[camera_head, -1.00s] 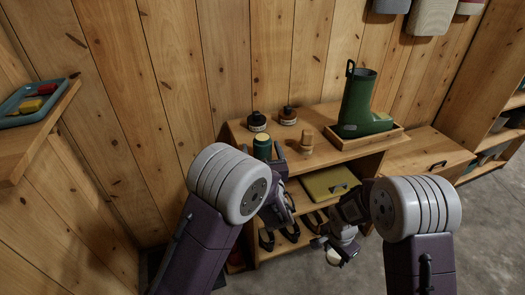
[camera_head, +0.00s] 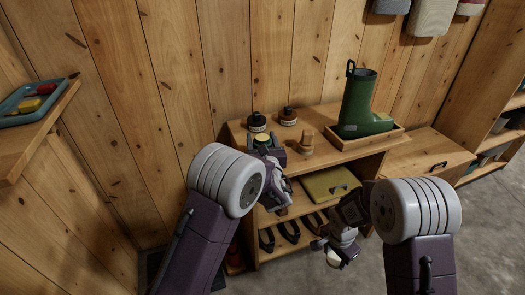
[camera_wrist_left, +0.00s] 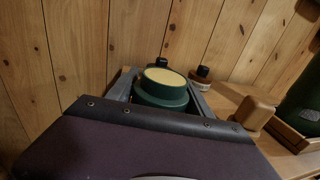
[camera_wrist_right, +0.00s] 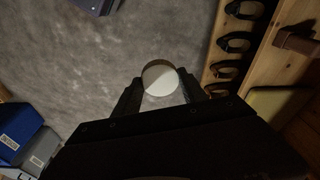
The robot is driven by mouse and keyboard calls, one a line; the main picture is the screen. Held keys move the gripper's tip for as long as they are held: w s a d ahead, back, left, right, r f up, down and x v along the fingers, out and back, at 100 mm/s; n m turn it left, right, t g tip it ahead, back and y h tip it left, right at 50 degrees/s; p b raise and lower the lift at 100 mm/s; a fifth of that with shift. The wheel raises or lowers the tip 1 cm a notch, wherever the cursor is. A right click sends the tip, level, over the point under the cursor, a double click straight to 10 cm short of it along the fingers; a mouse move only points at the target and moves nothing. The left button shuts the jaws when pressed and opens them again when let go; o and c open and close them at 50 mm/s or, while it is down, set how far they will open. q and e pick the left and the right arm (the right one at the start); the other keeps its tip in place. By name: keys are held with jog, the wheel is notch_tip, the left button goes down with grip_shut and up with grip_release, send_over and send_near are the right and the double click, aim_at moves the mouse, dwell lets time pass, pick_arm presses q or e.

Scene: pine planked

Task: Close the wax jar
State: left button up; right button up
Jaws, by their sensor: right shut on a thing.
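The wax jar (camera_head: 262,140) is green, with pale yellow wax showing at its open top. It stands upright at the near left of the bench top, and it also shows in the left wrist view (camera_wrist_left: 162,87). My left gripper (camera_head: 266,149) is open, with one finger on each side of the jar (camera_wrist_left: 160,98). I cannot tell whether the fingers touch it. My right gripper (camera_wrist_right: 158,88) is shut on a round, pale lid (camera_wrist_right: 160,78). It holds the lid low in front of the bench, over the floor; the lid shows in the head view (camera_head: 334,259).
Two dark bottles (camera_head: 257,122) (camera_head: 288,116) stand behind the jar. A wooden brush-like block (camera_head: 307,140) is to its right. A green boot (camera_head: 358,103) stands in a tray (camera_head: 346,143) further right.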

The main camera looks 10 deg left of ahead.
pick_arm(q)
jog(key=c, duration=1)
